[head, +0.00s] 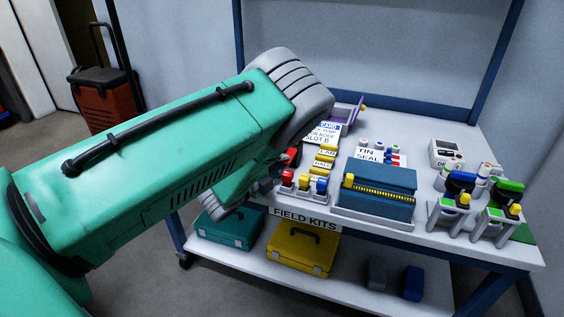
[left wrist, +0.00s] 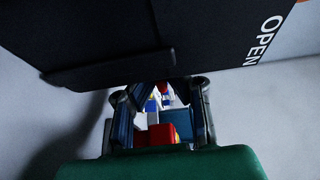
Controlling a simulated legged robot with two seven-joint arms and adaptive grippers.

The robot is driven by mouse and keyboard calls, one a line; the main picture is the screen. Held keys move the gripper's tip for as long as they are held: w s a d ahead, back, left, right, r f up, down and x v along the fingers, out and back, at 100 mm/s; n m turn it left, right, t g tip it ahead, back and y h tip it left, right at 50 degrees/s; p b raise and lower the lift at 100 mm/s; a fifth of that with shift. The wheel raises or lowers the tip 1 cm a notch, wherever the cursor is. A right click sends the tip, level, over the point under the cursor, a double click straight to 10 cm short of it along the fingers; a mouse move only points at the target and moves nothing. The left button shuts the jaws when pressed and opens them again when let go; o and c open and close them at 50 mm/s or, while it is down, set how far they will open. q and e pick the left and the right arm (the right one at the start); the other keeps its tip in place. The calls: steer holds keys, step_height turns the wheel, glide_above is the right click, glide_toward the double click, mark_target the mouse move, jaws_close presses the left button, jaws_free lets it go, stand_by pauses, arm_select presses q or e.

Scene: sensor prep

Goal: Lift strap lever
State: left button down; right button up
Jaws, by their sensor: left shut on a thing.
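My left gripper (head: 270,180) is at the left part of the workbench, mostly hidden behind my green forearm in the head view. In the left wrist view its two dark fingers (left wrist: 163,105) show below a large dark panel with a white OPEN label (left wrist: 267,40). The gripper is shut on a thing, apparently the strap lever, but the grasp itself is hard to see. A small red and black part (head: 292,156) shows just beside the gripper. A red block (left wrist: 163,133) shows between the fingers in the left wrist view. My right gripper is not in view.
The workbench holds a blue case (head: 378,188), a rack with red, yellow and blue caps (head: 303,185), a white meter (head: 446,154) and two stands with coloured parts (head: 449,210). Teal (head: 225,228) and yellow (head: 301,249) kits stand on the lower shelf. A blue frame encloses the back panel.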

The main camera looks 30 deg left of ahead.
arm_select(q)
steer(key=shift+d+r+g+p, duration=0.3)
steer(key=shift+g+p, duration=0.1)
steer(key=shift+p, duration=0.65)
steer(key=r+g+p, duration=0.1)
steer(key=g+p, duration=0.1)
steer(key=p, duration=0.3)
steer(key=w+r+n+g+p, duration=0.1)
steer(key=r+g+p, duration=0.1)
steer(key=p, duration=0.3)
steer(key=w+r+n+g+p, duration=0.1)
steer(key=g+p, duration=0.2)
steer(key=p, duration=0.2)
steer(key=shift+a+r+p, duration=0.2)
steer(key=shift+r+p, duration=0.05)
steer(key=shift+p, duration=0.05)
steer(key=shift+w+n+g+p, duration=0.3)
steer(key=shift+g+p, duration=0.4)
steer(key=shift+p, duration=0.25)
steer(key=c, duration=1.6)
jaws_free()
steer(key=shift+c, duration=0.2)
steer(key=shift+a+f, duration=0.1)
